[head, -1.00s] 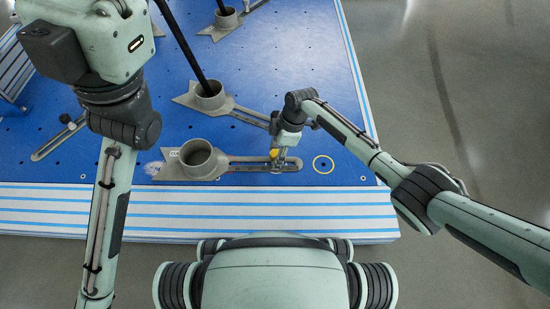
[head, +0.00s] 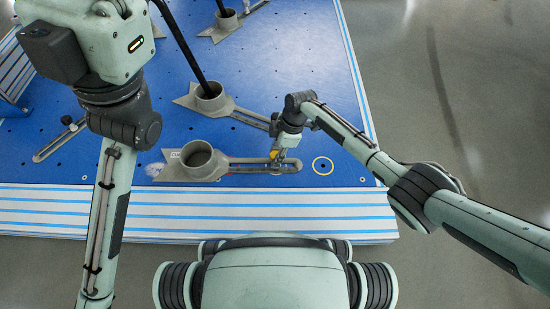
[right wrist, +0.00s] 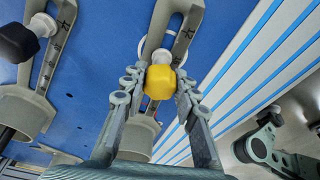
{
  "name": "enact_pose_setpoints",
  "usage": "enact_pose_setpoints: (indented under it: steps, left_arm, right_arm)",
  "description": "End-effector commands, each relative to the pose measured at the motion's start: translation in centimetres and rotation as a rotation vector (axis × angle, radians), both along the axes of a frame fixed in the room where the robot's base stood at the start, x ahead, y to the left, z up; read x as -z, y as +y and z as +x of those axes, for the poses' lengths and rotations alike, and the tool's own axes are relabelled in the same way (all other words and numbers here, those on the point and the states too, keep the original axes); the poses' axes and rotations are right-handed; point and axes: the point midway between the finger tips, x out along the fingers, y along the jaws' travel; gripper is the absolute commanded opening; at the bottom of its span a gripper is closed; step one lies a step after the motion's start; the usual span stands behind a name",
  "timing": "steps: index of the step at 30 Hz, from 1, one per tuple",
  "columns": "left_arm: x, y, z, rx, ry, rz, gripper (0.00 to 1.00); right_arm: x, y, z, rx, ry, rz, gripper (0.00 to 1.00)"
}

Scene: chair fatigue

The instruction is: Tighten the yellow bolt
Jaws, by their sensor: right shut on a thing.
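The yellow bolt (head: 273,155) has a rounded yellow head and sits at the slotted arm of the near grey fixture (head: 235,171). In the right wrist view the yellow head (right wrist: 160,82) is large and central, with a pale shank behind it over the fork-shaped slot (right wrist: 163,40). My right gripper (head: 280,157) is at the bolt. In the right wrist view its two fingers (right wrist: 159,90) are on either side of the yellow head, shut on it. The fingers partly hide the bolt in the head view. My left arm is at the left; its gripper is out of view.
The blue perforated table (head: 300,75) has a white, blue-striped front edge (head: 150,212). A second grey fixture (head: 210,98) holding a black pole stands just behind. A black-knobbed bolt (head: 66,119) is at the left.

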Motion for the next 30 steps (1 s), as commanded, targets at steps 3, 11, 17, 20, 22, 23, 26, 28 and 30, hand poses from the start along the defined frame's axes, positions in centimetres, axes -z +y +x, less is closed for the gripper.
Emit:
enact_pose_setpoints:
  steps: [3,11,17,20,22,23,26,28,30]
  left_arm:
    - [-1.3,0.0,0.0,-0.001,0.000,0.000,0.24]
    - [-2.7,0.0,0.1,-0.001,0.001,0.000,0.24]
    - [-2.7,0.0,0.1,-0.002,0.001,0.000,0.24]
    - [-2.7,0.0,0.1,-0.002,0.001,0.000,0.24]
    - [-2.7,0.0,0.1,-0.002,0.001,0.000,0.24]
    - [-2.8,0.0,0.1,-0.002,0.001,0.000,0.24]
    - [-3.4,0.0,0.1,-0.002,0.001,0.000,0.24]
    - [-4.0,0.0,0.1,-0.002,0.001,0.000,0.24]
    - [-4.5,0.0,0.1,-0.002,0.001,0.000,0.24]
  right_arm:
    - [-0.4,0.1,-0.2,0.080,0.003,0.001,0.00]
    - [-0.2,0.0,-0.1,0.239,0.001,0.000,0.00]
    - [0.0,0.0,-0.1,0.266,0.001,0.000,0.00]
    - [0.0,0.0,-0.1,0.265,0.001,0.000,0.00]
    - [0.0,0.0,-0.1,0.265,0.001,0.000,0.00]
    - [0.0,0.0,-0.1,0.268,0.001,0.000,0.00]
    - [-0.2,0.1,-0.1,0.305,0.002,0.001,0.00]
    - [-0.3,0.1,-0.2,0.355,0.004,0.000,0.00]
    - [-0.4,0.1,-0.2,0.409,0.003,0.000,0.00]
